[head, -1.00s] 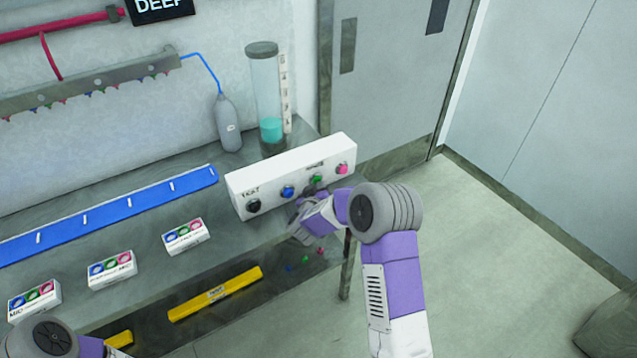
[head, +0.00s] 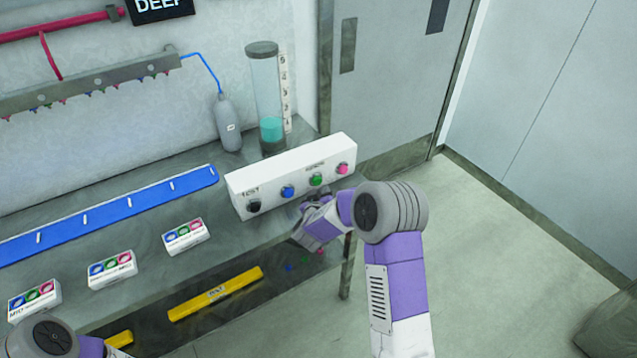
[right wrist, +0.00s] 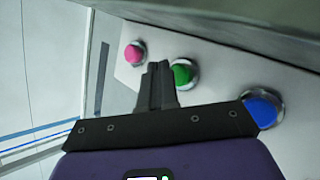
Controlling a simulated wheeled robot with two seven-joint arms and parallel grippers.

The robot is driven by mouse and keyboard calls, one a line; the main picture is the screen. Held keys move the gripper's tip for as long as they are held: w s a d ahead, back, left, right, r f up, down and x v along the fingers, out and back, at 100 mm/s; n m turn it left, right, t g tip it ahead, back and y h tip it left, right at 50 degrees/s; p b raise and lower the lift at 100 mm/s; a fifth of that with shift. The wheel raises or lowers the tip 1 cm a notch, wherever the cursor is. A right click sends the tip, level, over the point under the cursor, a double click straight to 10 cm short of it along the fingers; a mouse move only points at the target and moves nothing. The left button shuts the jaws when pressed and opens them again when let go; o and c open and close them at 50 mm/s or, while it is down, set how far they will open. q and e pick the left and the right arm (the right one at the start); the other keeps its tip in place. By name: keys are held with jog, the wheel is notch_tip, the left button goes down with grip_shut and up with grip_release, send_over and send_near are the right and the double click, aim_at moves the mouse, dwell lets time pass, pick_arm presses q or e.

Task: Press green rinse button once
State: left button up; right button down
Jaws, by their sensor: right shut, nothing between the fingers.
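The green button (head: 316,179) is on the front of a white box (head: 240,189), between a blue button (head: 287,192) and a pink button (head: 342,169). A black button (head: 253,206) is at the box's left end. My right gripper (head: 306,205) is shut and empty, just below the green and blue buttons in the head view. In the right wrist view its shut fingertips (right wrist: 157,68) point at the box face, just left of the green button (right wrist: 184,73). I cannot tell if they touch the box. My left gripper is out of view.
A clear cylinder (head: 266,90) with teal liquid and a grey bottle (head: 229,125) stand behind the box. Several small labelled boxes, one of them here (head: 185,236), and a blue rail (head: 110,212) lie left. A yellow bar (head: 215,294) is below.

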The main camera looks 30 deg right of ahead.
jog(key=s, duration=0.4)
jog(key=shift+s+d, duration=0.2)
jog(key=shift+s, duration=0.15)
dwell(0.6)
